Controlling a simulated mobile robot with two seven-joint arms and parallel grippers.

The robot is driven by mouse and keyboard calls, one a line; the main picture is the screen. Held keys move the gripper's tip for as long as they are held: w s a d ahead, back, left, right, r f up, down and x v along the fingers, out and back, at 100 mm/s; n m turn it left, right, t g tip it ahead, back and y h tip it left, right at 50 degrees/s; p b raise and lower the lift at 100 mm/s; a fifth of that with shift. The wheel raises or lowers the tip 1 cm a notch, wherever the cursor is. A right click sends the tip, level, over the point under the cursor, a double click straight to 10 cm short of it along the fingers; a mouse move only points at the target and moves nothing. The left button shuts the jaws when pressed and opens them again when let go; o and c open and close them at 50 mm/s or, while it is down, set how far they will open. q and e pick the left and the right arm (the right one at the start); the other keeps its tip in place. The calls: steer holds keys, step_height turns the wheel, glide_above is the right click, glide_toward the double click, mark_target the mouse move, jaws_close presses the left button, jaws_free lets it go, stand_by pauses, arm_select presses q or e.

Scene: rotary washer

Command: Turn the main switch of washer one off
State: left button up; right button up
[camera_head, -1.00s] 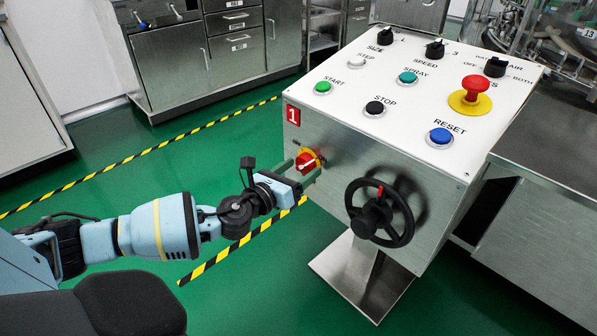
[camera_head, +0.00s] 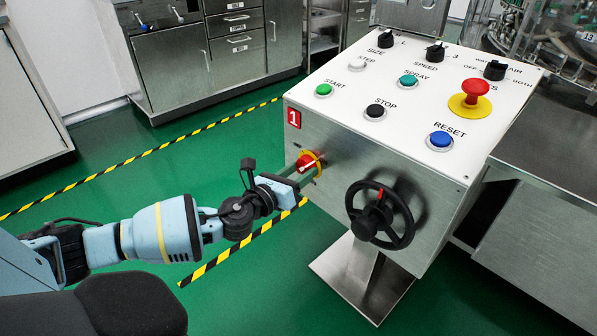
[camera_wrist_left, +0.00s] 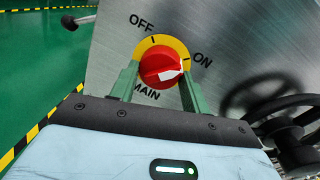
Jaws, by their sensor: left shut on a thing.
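The main switch (camera_head: 307,163) is a red knob on a yellow ring, on the front of the steel box marked with a red 1 (camera_head: 293,117). In the left wrist view the knob (camera_wrist_left: 160,68) has OFF printed at its upper left, ON at its right and MAIN below. Its white pointer is turned to the right, near the ON side. My left gripper (camera_head: 303,171) reaches it from the left. Its two green fingers (camera_wrist_left: 159,84) stand on either side of the knob and are shut on it. My right gripper is not in view.
A black handwheel (camera_head: 380,215) with a red mark sticks out just right of the switch. The white top panel (camera_head: 420,110) carries coloured buttons, black selectors and a red emergency stop (camera_head: 475,92). Green floor with striped tape lies left of the box.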

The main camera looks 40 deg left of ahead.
arm_select(q)
steer(key=n, duration=0.1)
steer(key=n+p, duration=0.1)
steer(key=n, duration=0.1)
steer(key=n+p, duration=0.1)
steer(key=shift+r+n+g, duration=0.25)
steer(key=shift+n+g, duration=0.05)
steer(key=shift+n, duration=0.1)
steer(key=n+p, duration=0.2)
steer(key=n, duration=0.1)
steer(key=shift+r, duration=0.1)
steer(key=n+h+p, duration=0.1)
steer(key=n+p, duration=0.3)
steer(key=n, duration=0.2)
steer(key=shift+a, duration=0.1)
steer(key=shift+n+h+p, duration=0.3)
steer(key=shift+n+p, duration=0.1)
steer(key=shift+n, duration=0.4)
steer(key=shift+n+g, duration=0.3)
steer(key=shift+n, duration=0.1)
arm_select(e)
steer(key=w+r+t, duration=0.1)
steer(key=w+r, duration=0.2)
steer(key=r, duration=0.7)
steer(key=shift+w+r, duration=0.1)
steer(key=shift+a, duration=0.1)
arm_select(q)
steer(key=o, duration=1)
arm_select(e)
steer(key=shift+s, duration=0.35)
